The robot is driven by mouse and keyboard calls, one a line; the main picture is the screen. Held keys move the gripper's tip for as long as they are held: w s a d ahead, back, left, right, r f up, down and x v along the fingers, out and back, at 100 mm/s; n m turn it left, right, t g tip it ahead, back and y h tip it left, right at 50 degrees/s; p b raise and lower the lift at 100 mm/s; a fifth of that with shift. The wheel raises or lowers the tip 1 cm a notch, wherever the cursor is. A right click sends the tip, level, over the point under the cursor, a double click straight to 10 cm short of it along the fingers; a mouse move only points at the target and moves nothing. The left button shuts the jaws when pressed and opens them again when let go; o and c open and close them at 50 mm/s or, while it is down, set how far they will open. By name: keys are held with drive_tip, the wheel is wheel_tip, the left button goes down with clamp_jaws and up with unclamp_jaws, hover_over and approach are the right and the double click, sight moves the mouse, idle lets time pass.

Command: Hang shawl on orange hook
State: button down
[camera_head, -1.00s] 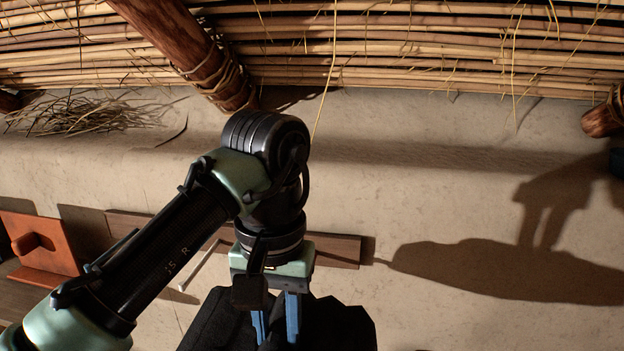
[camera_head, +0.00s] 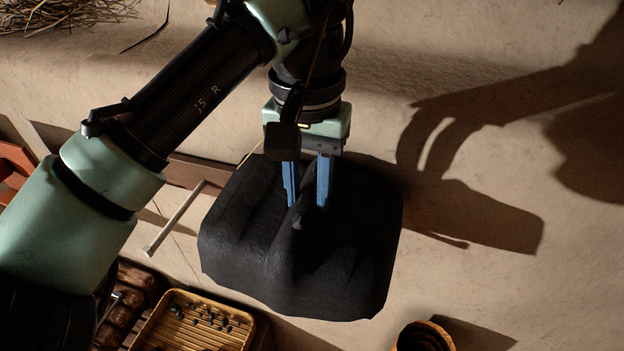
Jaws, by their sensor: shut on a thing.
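The shawl (camera_head: 330,270) is a black cloth hanging spread out below my gripper in the middle of the view. My gripper (camera_head: 307,200) has blue fingers pointing down, shut on a pinched fold near the top of the cloth. The cloth hangs in folds in front of the wall, clear of the things below. An orange-red piece (camera_head: 12,168) shows at the left edge, cut off by the frame and partly behind my arm; I cannot make out a hook shape on it now.
A pale rod (camera_head: 175,218) sticks out near a dark wooden wall board (camera_head: 190,172), left of the shawl. A slatted tray (camera_head: 190,325) with small dark bits lies below. A round woven basket (camera_head: 424,338) stands at bottom right. The wall at right is bare.

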drive_tip(key=shift+s+f, duration=0.15)
drive_tip(key=shift+f, duration=0.1)
drive_tip(key=f+b, duration=0.2)
drive_tip(key=shift+w+b, duration=0.25)
drive_tip(key=shift+b, duration=0.1)
wheel_tip(320, 180, down, 3)
drive_tip(key=b, duration=0.3)
drive_tip(key=shift+r, duration=0.15)
drive_tip(key=shift+f+b, duration=0.75)
drive_tip(key=shift+f, duration=1.3)
drive_tip(key=c, duration=0.5)
unclamp_jaws()
drive_tip(key=shift+s, duration=0.1)
